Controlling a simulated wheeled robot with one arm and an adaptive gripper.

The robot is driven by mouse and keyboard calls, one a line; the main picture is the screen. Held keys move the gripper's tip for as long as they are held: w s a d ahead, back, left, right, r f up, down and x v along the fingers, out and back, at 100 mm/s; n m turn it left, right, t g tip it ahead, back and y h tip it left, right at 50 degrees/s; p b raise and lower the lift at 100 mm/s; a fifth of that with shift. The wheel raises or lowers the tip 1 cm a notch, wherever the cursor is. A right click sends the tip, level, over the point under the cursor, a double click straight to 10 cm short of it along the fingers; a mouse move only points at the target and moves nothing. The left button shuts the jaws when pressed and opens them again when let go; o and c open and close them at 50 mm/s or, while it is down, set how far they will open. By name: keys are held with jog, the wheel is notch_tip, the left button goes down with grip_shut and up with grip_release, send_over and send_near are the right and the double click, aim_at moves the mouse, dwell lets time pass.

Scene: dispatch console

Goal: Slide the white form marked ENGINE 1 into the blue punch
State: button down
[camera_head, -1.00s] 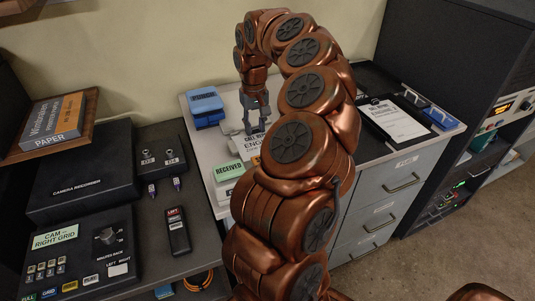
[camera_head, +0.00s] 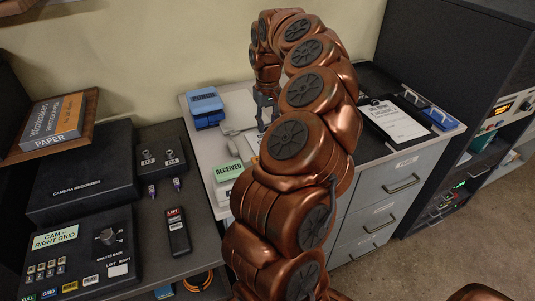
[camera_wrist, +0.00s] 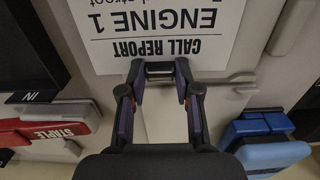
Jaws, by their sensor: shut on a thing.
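The white form marked CALL REPORT, ENGINE 1 (camera_wrist: 160,28) fills the top middle of the wrist view, its print upside down. The blue punch (camera_wrist: 265,140) is at the lower right of the wrist view, apart from the form. In the head view the blue punch (camera_head: 205,107) sits at the back left of the pale cabinet top, left of my gripper (camera_head: 266,122). My arm hides most of the form there.
A red stapler (camera_wrist: 45,130) lies left in the wrist view, near a black IN tray (camera_wrist: 30,65). In the head view, a green RECEIVED pad (camera_head: 228,171) is at the cabinet's front left. A clipboard (camera_head: 395,120) lies right of my arm.

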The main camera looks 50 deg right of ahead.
jog(key=shift+s+d, duration=0.45)
jog(key=shift+d, duration=0.35)
jog(key=shift+s+d, duration=0.4)
jog(key=shift+d, duration=0.4)
notch_tip(320, 180, up, 8)
jog(key=p, duration=0.3)
jog(key=shift+f, duration=0.25)
dwell(0.6)
